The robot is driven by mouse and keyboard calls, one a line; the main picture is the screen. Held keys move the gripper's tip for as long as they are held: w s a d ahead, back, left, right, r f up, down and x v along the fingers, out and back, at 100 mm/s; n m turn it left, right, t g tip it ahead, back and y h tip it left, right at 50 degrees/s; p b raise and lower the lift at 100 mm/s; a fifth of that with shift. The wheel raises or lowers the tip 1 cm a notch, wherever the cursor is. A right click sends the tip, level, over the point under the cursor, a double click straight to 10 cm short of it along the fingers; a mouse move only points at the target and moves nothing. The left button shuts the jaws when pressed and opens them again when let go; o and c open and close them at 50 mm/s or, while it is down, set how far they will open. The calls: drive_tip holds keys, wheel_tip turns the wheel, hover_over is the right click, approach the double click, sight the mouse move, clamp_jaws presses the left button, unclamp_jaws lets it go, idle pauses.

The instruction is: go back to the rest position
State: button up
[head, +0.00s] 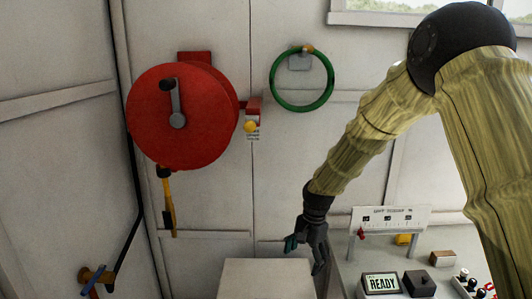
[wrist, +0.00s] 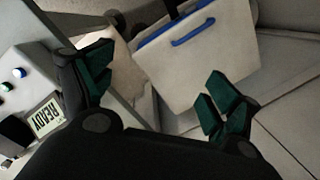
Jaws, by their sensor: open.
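My gripper (head: 304,258) hangs from my yellow-sleeved arm, pointing down, in the lower middle of the head view. In the wrist view its two dark fingers with green pads (wrist: 155,80) stand wide apart with nothing between them. The gripper is open and empty. It is in front of the pale wall, beside the upper right corner of a white box (head: 265,277) in the head view. I cannot tell the exact gap between them.
The white box shows a blue handle (wrist: 193,32) in the wrist view. A bench with a READY display (head: 381,284) and a small labelled panel (head: 390,218) stands at right. A red hose reel (head: 205,115) and green ring (head: 273,90) hang on the wall.

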drive_tip(key=s+d+f+n+b, duration=0.2)
drive_tip(key=s+d+f, duration=0.1)
drive_tip(key=s+f, duration=1)
drive_tip(key=s+d+f+n+b, duration=0.25)
drive_tip(key=s+f, duration=0.55)
drive_tip(key=f, duration=0.9)
drive_tip(key=s+d+f+n, duration=0.1)
drive_tip(key=s+d+f, duration=0.1)
drive_tip(key=s, duration=0.6)
drive_tip(key=s+d+f+n+h+b, duration=0.1)
drive_tip(key=s+f, duration=0.3)
drive_tip(key=s, duration=0.4)
drive_tip(key=s+d+f+n+b, duration=0.1)
drive_tip(key=s+d+f+n, duration=0.1)
drive_tip(key=s, duration=0.6)
drive_tip(key=shift+s+d+f+n, duration=0.25)
drive_tip(key=shift+f+n, duration=0.2)
drive_tip(key=shift+f, duration=0.35)
drive_tip(key=shift+w, duration=0.1)
